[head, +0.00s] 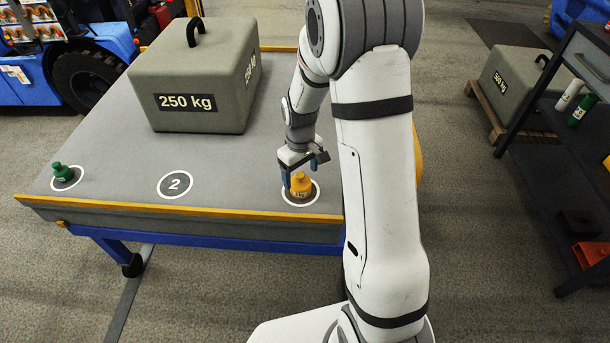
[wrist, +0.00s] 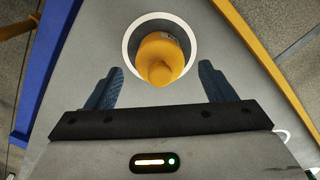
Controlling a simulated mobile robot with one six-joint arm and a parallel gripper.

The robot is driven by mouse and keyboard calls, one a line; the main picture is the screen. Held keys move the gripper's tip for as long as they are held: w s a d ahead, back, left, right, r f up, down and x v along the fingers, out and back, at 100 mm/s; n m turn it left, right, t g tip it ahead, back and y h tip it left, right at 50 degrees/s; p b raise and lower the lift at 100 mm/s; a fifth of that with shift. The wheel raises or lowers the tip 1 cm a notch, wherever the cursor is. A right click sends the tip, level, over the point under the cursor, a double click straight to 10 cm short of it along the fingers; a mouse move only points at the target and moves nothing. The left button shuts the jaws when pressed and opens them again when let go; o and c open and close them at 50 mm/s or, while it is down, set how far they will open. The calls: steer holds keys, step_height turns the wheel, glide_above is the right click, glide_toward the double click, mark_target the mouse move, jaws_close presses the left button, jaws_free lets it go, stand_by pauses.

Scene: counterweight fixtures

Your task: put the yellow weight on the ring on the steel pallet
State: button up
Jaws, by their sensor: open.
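The yellow weight (head: 300,186) stands upright inside a white ring (head: 287,198) near the front right of the grey platform (head: 120,185). In the wrist view the weight (wrist: 160,58) shows knob towards me, with the white ring (wrist: 128,48) around its base. My gripper (head: 303,170) is open just above the weight. In the wrist view my gripper (wrist: 160,88) has one blue finger to each side of the knob, with gaps and no visible contact. I cannot tell whether this platform is the steel pallet; no other ringed surface shows clearly.
A ring marked 2 (head: 175,184) is empty. A large 250 kg block (head: 195,88) sits behind. At the right are a dark shelf rack (head: 585,50) and another block (head: 512,80) on wood.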

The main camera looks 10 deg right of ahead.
mark_target(301, 176)
step_height(301, 176, up, 10)
steer(key=p, duration=0.2)
steer(key=s+r+m+t, duration=0.1)
steer(key=s+r, duration=0.3)
steer(key=s, duration=0.6)
steer(key=s+d+r+m, duration=0.1)
steer(key=s+r+m, duration=0.3)
steer(key=s, duration=0.6)
steer(key=shift+s+r+t, duration=0.4)
steer(key=shift+r, duration=0.25)
steer(key=shift+r, duration=0.1)
